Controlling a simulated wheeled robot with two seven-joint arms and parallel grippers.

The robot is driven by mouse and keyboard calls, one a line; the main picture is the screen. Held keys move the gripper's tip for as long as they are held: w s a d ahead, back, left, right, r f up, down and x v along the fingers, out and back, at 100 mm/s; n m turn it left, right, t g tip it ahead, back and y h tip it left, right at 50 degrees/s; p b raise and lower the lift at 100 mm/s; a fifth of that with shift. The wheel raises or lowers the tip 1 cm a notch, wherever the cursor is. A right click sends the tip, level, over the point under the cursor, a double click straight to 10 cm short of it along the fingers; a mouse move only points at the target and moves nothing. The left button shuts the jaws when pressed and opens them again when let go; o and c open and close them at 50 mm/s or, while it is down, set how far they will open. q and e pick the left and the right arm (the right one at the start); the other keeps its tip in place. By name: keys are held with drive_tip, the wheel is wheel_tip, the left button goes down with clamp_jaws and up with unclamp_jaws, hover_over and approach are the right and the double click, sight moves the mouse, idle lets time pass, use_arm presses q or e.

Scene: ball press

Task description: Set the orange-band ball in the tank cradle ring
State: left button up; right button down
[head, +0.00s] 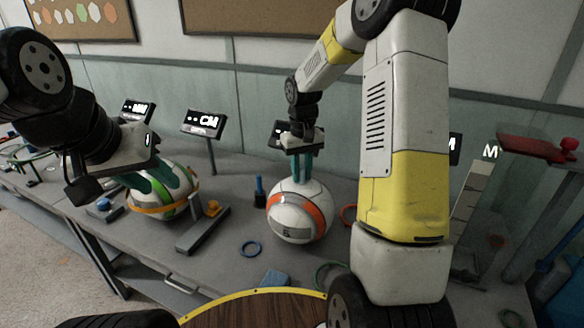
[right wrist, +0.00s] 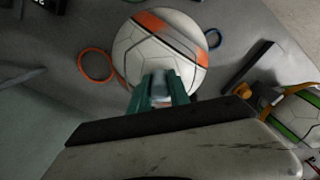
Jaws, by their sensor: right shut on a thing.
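The orange-band ball (head: 294,221), white with dark seams, is at the middle of the bench in the head view. It also shows in the right wrist view (right wrist: 180,55). My right gripper (head: 302,178) comes down on top of it, its teal fingers close together and shut on it. Whether the ball touches the bench is unclear. My left gripper (head: 162,184) has its teal fingers apart over a white ball with a green band (head: 162,206), which has an orange ring around it. I cannot tell which ring is the tank cradle ring.
A blue ring (head: 251,248), an orange ring (head: 348,215) and a green ring (head: 327,274) lie on the bench. A grey stand with an orange knob (head: 205,228) is between the balls. A "CM" sign (head: 204,123) stands behind. A wooden round top (head: 250,312) is in front.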

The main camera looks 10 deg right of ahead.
drive_tip(key=shift+f, duration=0.65)
drive_tip(key=c, duration=1.2)
unclamp_jaws()
drive_tip(key=shift+c, duration=0.2)
